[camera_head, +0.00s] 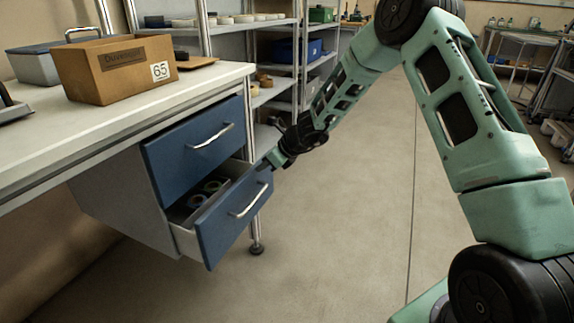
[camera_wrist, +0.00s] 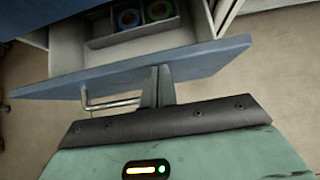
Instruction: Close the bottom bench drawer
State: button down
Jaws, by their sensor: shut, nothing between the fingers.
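The bottom drawer (camera_head: 233,216) of the bench stands partly open, with its blue front and silver bar handle (camera_head: 249,201) facing out. Tape reels (camera_head: 207,190) lie inside it; they also show in the wrist view (camera_wrist: 145,13). My gripper (camera_head: 267,165) is at the upper right part of the drawer front. In the wrist view its shut fingers (camera_wrist: 160,72) reach the blue drawer front (camera_wrist: 210,60), beside the handle (camera_wrist: 110,104), with nothing held. Whether the fingertips touch the front I cannot tell. The top drawer (camera_head: 195,140) is shut.
The bench top (camera_head: 130,88) carries a cardboard box (camera_head: 118,68) marked 65 and a grey case (camera_head: 40,66). A metal bench leg (camera_head: 256,225) stands beside the drawer. Shelving (camera_head: 250,27) is behind. The floor (camera_head: 350,220) to the right is clear.

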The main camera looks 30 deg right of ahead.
jog(key=w+a+p, duration=0.2)
jog(key=w, duration=0.1)
jog(key=shift+w+a+r, duration=0.2)
jog(key=shift+a, duration=0.15)
jog(key=shift+w+a+f+p, duration=0.15)
jog(key=shift+w+a+p, duration=0.2)
jog(key=shift+w+a, duration=0.25)
jog(key=shift+d, duration=0.15)
